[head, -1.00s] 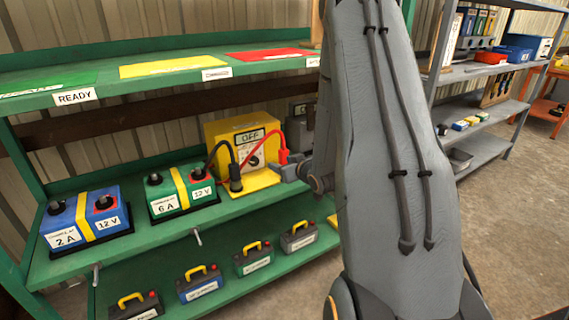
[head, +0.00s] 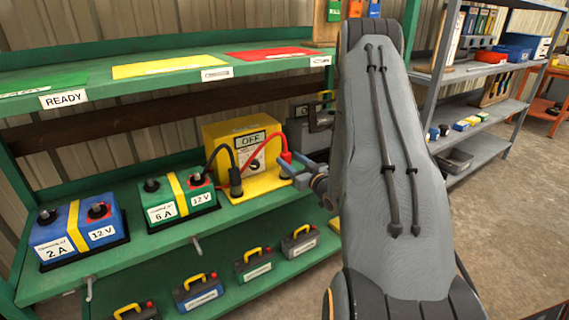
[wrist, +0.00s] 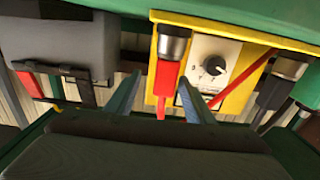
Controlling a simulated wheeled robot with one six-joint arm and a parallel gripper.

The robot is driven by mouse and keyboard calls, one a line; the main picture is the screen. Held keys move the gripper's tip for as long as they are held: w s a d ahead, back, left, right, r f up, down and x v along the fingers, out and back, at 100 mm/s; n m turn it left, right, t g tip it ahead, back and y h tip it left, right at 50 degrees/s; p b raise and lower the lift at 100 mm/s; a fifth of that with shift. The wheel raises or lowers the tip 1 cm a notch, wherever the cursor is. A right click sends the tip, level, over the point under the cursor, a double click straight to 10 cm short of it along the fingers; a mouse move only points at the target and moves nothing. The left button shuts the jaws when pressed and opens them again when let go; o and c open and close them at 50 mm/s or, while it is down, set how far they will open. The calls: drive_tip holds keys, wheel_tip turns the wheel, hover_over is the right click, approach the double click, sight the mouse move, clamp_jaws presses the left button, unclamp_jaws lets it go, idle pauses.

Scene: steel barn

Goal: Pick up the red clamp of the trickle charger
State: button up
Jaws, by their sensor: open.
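The yellow trickle charger (head: 232,142) stands on the green shelf, its sign reading OFF. Its red clamp (head: 286,157) is on the right side of the charger, with a red lead running to it. The black clamp (head: 235,181) is at the front. My gripper (head: 294,170) is at the charger's right side, close to the red clamp, partly hidden by my arm. In the wrist view the red clamp (wrist: 165,84) appears between the two open fingers of my gripper (wrist: 160,82). I cannot tell whether they touch it. The black clamp (wrist: 276,92) is to the right there.
Green (head: 177,203) and blue (head: 78,232) batteries stand left of the charger. A grey item (head: 318,135) is just beyond the gripper, also in the wrist view (wrist: 65,48). The upper shelf (head: 140,88) overhangs. Small batteries (head: 252,265) stand below.

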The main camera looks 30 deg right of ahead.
drive_tip(key=shift+w+a+p, duration=0.2)
drive_tip(key=shift+w+p, duration=0.05)
drive_tip(key=shift+w, duration=1.35)
drive_tip(key=shift+w+a+p, duration=0.2)
drive_tip(key=shift+w+p, duration=0.05)
drive_tip(key=shift+w, duration=1.3)
clamp_jaws()
